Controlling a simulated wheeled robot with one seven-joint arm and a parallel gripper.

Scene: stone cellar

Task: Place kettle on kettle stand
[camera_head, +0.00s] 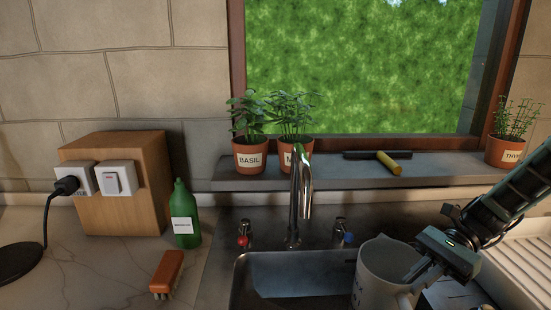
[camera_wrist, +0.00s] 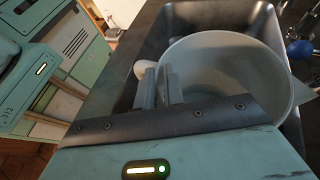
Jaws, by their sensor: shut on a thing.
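The kettle (camera_head: 384,270) is a pale grey-white jug with an open top and a small spout. It is over the right part of the sink, roughly upright, with its lower part cut off by the picture's bottom edge. My gripper (camera_head: 414,274) is shut on its handle at the right side. In the wrist view the kettle's rim and empty-looking inside (camera_wrist: 225,75) show beside my gripper's fingers (camera_wrist: 162,88). The kettle stand (camera_head: 18,262) appears to be the black round disc on the counter at far left, with a cord rising from it.
The tap (camera_head: 300,195) rises between the kettle and the left counter. A wooden box (camera_head: 118,200) with socket and switch is behind. Potted herbs (camera_head: 250,150) line the sill. A ribbed drainer (camera_head: 520,260) is at right.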

